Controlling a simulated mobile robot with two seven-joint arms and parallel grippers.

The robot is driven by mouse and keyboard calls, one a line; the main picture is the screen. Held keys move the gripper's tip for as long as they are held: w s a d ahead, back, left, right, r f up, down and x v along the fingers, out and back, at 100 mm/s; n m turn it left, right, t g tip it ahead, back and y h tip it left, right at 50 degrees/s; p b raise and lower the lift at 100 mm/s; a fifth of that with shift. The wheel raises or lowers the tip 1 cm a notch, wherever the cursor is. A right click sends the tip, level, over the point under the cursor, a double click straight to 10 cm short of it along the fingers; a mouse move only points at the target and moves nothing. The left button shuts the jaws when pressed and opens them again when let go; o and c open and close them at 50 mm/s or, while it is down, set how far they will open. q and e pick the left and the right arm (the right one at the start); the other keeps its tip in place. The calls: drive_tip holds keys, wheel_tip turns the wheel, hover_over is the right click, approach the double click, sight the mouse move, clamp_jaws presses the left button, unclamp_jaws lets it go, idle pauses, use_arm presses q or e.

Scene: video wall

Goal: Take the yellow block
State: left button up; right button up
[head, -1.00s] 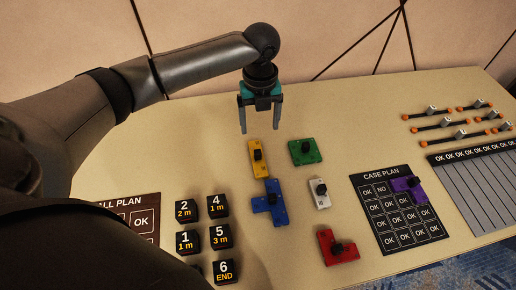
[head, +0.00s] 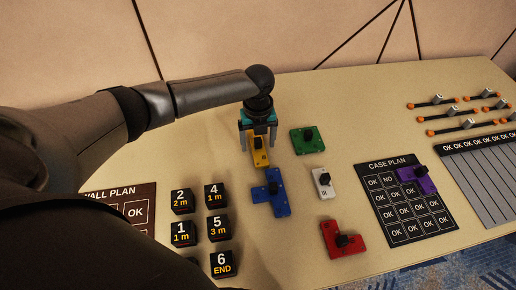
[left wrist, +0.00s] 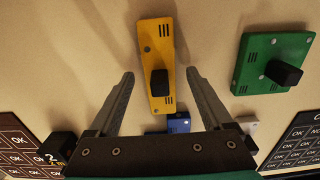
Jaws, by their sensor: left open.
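The yellow block (head: 260,157) lies on the table with a black knob on top. In the left wrist view the yellow block (left wrist: 156,50) lies lengthwise between the fingers, with its far end reaching past the fingertips. My left gripper (head: 256,150) is open over it, one finger on each side of the block and its black knob. The left wrist view shows a gap between each finger of the gripper (left wrist: 160,78) and the block. I cannot tell exactly how high the fingertips are. My right gripper is out of view.
A blue block (head: 270,195) lies close in front of the yellow one. A green block (head: 307,140), a white block (head: 323,183) and a red block (head: 341,240) lie to the right. A purple block (head: 416,178) rests on the case plan (head: 388,228). Numbered black cubes (head: 216,228) stand front left.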

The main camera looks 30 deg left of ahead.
use_arm(q)
clamp_jaws()
idle(0.8)
